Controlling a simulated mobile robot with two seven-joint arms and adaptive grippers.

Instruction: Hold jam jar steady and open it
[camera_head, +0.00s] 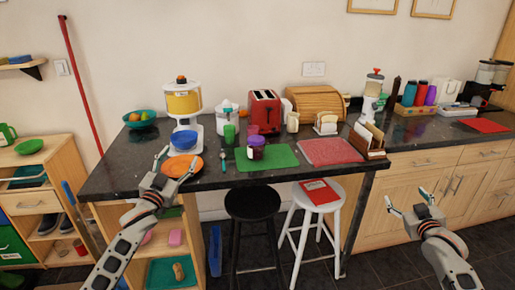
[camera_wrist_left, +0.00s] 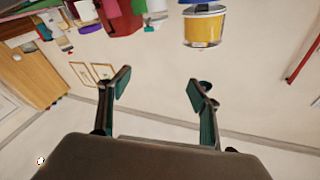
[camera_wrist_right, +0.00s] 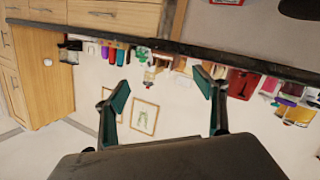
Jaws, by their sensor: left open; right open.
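The jam jar (camera_head: 256,148), dark with a purple lid, stands upright near the left part of the green mat (camera_head: 283,157) on the dark counter. My left gripper (camera_head: 179,160) is open and empty in front of the orange plate, to the left of the jar and apart from it. It also shows open in the left wrist view (camera_wrist_left: 158,82). My right gripper (camera_head: 411,202) is open and empty in front of the wooden cabinets, low and to the right, far from the jar. Its open fingers show in the right wrist view (camera_wrist_right: 163,84).
A yellow-topped dispenser (camera_head: 183,103), red toaster (camera_head: 264,110) and wooden bread box (camera_head: 318,102) stand behind. A red mat (camera_head: 344,151) lies right. Black (camera_head: 252,204) and white (camera_head: 319,196) stools stand in front.

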